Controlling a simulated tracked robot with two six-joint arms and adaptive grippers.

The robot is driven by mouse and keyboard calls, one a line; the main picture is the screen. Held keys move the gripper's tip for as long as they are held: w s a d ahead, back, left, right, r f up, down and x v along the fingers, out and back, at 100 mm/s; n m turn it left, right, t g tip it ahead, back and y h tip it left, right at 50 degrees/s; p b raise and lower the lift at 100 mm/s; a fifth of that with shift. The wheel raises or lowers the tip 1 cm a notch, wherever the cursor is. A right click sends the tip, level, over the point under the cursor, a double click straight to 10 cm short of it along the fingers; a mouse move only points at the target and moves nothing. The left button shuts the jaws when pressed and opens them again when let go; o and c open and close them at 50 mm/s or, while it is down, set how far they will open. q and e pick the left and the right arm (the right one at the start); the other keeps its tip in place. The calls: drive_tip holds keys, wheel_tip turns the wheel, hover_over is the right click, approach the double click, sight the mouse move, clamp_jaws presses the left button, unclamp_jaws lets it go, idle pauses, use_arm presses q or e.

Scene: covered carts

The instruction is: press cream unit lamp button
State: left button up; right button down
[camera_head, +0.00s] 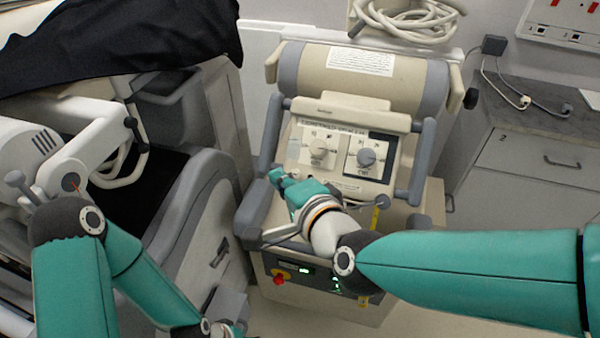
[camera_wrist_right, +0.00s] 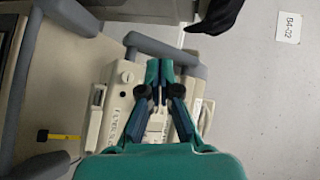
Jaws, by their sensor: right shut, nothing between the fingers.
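The cream unit (camera_head: 308,58) stands in the middle of the head view, with a grey-handled frame and a sloped panel bearing two dials (camera_head: 318,151). My right gripper (camera_head: 277,178) is over the left part of the unit's top, below the dial panel; its fingers are shut and empty. In the right wrist view the shut fingertips (camera_wrist_right: 159,70) lie over the cream panel (camera_wrist_right: 108,122), covering part of it. I cannot tell whether they touch it. I cannot pick out the lamp button for sure. My left gripper (camera_head: 228,329) is partly cut off at the bottom edge; its fingers are unclear.
A red knob (camera_head: 279,279) and green displays (camera_head: 306,270) are on the unit's lower front. A grey and white machine (camera_head: 190,215) under a black cover (camera_head: 130,45) stands close on the left. A drawer cabinet (camera_head: 530,160) stands at the right. Coiled hose (camera_head: 410,20) hangs behind.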

sight(294, 176)
drive_tip(key=shift+w+f, duration=0.1)
drive_tip(key=shift+f, duration=0.05)
drive_tip(key=w+d+f+b, duration=0.2)
drive_tip(key=w+f+b, duration=0.4)
drive_tip(key=b, duration=0.1)
idle(0.4)
drive_tip(key=shift+b, duration=0.35)
idle(1.1)
drive_tip(key=shift+w+d+f+b, duration=0.1)
drive_tip(key=shift+w+f+b, duration=0.05)
drive_tip(key=shift+w+b, duration=0.35)
